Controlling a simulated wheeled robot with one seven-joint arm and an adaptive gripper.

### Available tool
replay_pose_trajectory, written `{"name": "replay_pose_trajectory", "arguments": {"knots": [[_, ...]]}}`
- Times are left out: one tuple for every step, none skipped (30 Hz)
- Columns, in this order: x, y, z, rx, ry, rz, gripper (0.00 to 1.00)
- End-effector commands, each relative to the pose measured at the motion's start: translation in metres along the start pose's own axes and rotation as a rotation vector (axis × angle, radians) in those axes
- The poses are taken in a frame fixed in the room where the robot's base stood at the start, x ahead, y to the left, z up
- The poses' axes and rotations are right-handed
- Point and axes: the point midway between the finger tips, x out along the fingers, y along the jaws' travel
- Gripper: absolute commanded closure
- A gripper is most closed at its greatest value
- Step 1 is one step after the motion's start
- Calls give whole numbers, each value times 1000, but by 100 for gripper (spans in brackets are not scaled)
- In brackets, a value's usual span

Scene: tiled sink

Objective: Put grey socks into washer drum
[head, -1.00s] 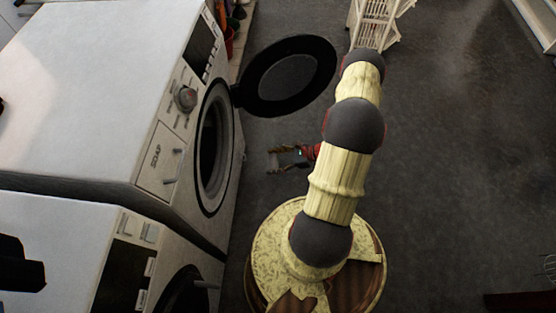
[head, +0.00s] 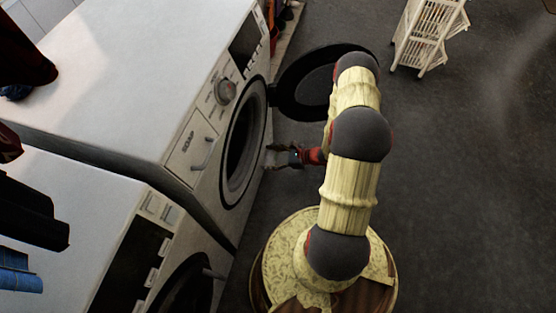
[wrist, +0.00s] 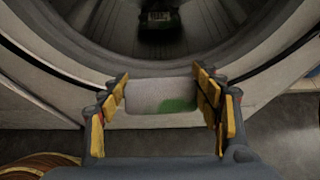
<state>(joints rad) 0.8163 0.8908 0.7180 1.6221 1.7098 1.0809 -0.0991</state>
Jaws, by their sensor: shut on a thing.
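In the wrist view my gripper (wrist: 162,92) has its yellow-padded fingers on either side of a pale grey folded thing with a green patch, which I take as the grey socks (wrist: 150,95). It holds them level just outside the round washer opening. In the head view my gripper (head: 274,157) is low, close in front of the opening of the far washer (head: 190,60). Its door (head: 300,85) is swung open. The washer drum (wrist: 215,30) shows beyond the socks in the wrist view. A dark thing with a white label and some green (wrist: 158,20) shows inside.
A second white machine (head: 75,220) with a dark round door stands nearer, beside the washer. The open door is close to my arm. A white rack (head: 428,35) stands at the back. The dark floor (head: 470,180) on the right is clear.

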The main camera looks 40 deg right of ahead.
Motion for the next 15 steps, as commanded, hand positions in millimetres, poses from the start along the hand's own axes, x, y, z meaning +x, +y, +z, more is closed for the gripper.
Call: {"name": "replay_pose_trajectory", "arguments": {"knots": [[7, 1, 4, -2, 0, 3, 61], [10, 1, 5, -2, 0, 3, 61], [14, 1, 8, -2, 0, 2, 61], [18, 1, 10, -2, 0, 3, 61], [21, 1, 11, -2, 0, 3, 61], [25, 0, 14, -2, 0, 2, 61], [29, 0, 16, -2, 0, 2, 61], [32, 0, 18, -3, 0, 3, 61], [36, 1, 20, -3, 0, 3, 61], [40, 0, 22, -3, 0, 2, 61], [43, 0, 24, -3, 0, 2, 61], [47, 0, 26, -3, 0, 3, 61], [51, 1, 28, -3, 0, 3, 61], [54, 1, 30, -3, 0, 2, 61], [58, 1, 32, -2, 0, 2, 61]]}}
